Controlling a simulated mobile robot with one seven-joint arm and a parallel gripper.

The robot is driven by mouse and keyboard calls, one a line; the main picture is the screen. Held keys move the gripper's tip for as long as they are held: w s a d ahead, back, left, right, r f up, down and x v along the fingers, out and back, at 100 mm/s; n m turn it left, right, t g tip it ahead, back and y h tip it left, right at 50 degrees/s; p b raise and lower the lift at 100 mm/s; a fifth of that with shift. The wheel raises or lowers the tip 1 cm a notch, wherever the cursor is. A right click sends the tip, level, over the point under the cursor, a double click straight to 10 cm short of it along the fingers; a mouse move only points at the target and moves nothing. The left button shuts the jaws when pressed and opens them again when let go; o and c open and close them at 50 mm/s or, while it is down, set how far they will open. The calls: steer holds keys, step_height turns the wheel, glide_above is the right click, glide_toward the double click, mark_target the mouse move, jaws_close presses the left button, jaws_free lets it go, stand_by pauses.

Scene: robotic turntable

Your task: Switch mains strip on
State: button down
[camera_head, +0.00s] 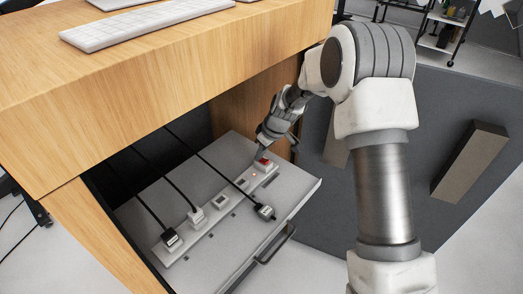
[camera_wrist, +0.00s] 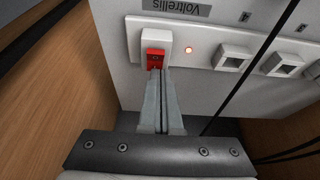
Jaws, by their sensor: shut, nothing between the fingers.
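The white mains strip (camera_head: 232,196) lies in the pulled-out drawer (camera_head: 300,187). Its red switch (camera_head: 264,162) is at the far right end; in the wrist view the red switch (camera_wrist: 154,59) sits in a raised white housing. A small round orange light (camera_wrist: 188,50) beside it looks lit. My gripper (camera_head: 260,156) is shut and empty, pointing down at the switch. In the wrist view its fingertips (camera_wrist: 158,70) are at the lower edge of the switch and partly hide it. I cannot tell whether they touch.
Several sockets run along the strip, with black and white plugs (camera_head: 171,239) and cables leading back into the cabinet. The wooden desk (camera_head: 150,90) overhangs the drawer's back, with a keyboard (camera_head: 145,24) on top.

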steer(key=shift+s+d, duration=0.1)
steer(key=shift+d, duration=0.1)
steer(key=shift+s+d+b, duration=0.4)
steer(key=shift+d, duration=0.1)
steer(key=shift+r, duration=0.15)
steer(key=shift+r, duration=0.25)
steer(key=p+v, duration=0.5)
steer(key=v, duration=0.8)
steer(key=shift+s+d, duration=0.35)
steer(key=shift+d, duration=0.05)
